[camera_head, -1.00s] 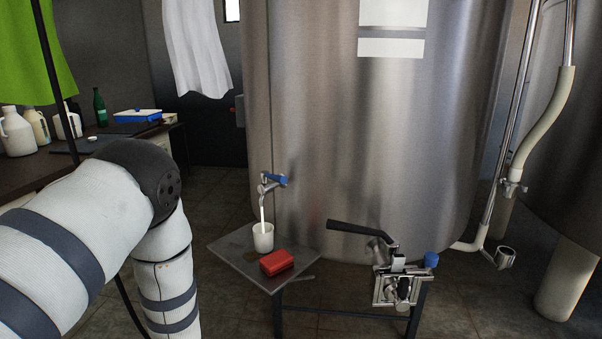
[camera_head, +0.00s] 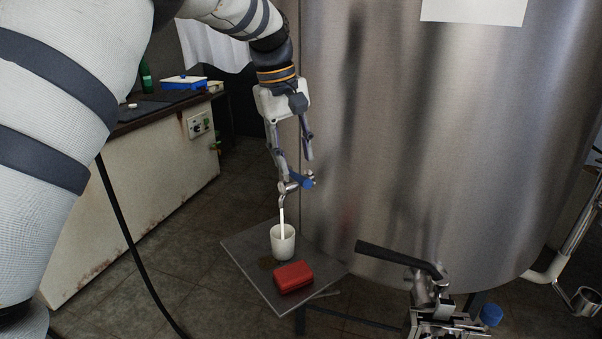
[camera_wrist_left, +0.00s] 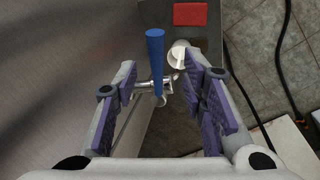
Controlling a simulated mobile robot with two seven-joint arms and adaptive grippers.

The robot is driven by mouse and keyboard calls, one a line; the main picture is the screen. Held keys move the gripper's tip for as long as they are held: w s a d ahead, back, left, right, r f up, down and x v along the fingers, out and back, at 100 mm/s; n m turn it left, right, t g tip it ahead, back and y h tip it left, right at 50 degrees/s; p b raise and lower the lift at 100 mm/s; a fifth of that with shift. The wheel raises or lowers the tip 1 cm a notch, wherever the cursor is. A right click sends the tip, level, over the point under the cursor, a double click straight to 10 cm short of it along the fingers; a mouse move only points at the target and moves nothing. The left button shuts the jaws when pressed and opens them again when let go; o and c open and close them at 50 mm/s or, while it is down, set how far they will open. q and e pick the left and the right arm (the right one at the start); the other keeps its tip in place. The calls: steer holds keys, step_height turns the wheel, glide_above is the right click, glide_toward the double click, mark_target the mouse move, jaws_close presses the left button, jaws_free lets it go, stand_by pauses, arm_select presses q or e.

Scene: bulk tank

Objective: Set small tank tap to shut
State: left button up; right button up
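The small tank tap (camera_head: 288,187) is on the lower left of the steel tank, with a blue handle (camera_head: 304,181). A white stream runs from its spout into a white cup (camera_head: 283,243) on a small table. My left gripper (camera_head: 293,165) points down just above the tap, open, with its fingers apart. In the left wrist view, the blue handle (camera_wrist_left: 156,58) shows between the purple finger pads of my left gripper (camera_wrist_left: 162,85), with gaps on both sides. The wrist view shows the cup (camera_wrist_left: 178,54) beyond it. My right gripper is not in view.
A red block (camera_head: 293,277) lies on the small metal table (camera_head: 252,274) beside the cup. The steel tank (camera_head: 400,130) stands close on the right. A larger valve with a black lever (camera_head: 400,256) sticks out at the lower right. A bench (camera_head: 140,190) stands at the left.

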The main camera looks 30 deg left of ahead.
mark_target(299, 176)
arm_select(q)
steer(key=f, duration=0.3)
steer(key=w+f, duration=0.1)
steer(key=f, duration=0.1)
steer(key=shift+d+f, duration=0.15)
steer(key=shift+d, duration=0.1)
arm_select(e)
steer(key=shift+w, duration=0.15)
arm_select(q)
steer(key=shift+c, duration=0.3)
